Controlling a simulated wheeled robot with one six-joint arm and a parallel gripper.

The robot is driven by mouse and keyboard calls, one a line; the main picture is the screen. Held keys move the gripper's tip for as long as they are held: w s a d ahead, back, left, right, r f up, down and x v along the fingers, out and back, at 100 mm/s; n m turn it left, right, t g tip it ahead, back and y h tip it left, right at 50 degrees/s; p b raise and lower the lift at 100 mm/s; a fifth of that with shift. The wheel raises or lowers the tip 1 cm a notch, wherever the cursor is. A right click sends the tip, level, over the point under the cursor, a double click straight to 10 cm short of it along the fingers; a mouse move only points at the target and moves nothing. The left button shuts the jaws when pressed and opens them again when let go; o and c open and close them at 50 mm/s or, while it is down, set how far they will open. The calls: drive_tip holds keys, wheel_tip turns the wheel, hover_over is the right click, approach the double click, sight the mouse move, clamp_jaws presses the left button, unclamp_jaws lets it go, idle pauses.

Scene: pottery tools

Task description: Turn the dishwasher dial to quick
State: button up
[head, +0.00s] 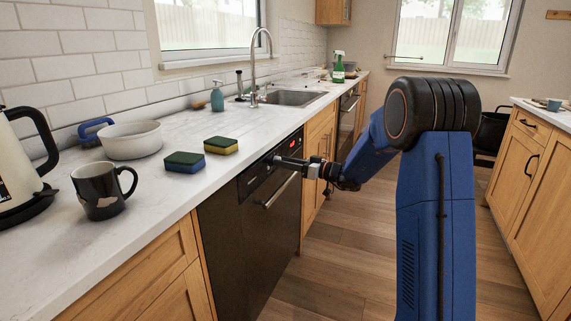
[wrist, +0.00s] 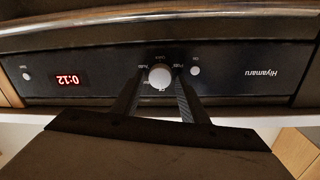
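The black dishwasher (head: 252,235) stands under the counter, its control panel (wrist: 110,84) along the top of its front. In the wrist view, which shows the panel upside down, the round light dial (wrist: 160,77) sits mid-panel with small labels around it, too small to read surely. My gripper (wrist: 160,75) has one dark finger on each side of the dial, with a narrow gap visible on both sides. It is open around the dial. A red display (wrist: 68,79) reads 0:12.
Small round buttons flank the dial, one close (wrist: 194,71) and one far off (wrist: 26,76). The dishwasher handle (head: 281,191) sticks out below the panel. Sponges (head: 185,161), a mug (head: 103,190) and a white bowl (head: 131,140) stand on the counter above. The floor in front is clear.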

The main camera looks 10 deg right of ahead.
drive_tip(key=c, duration=0.7)
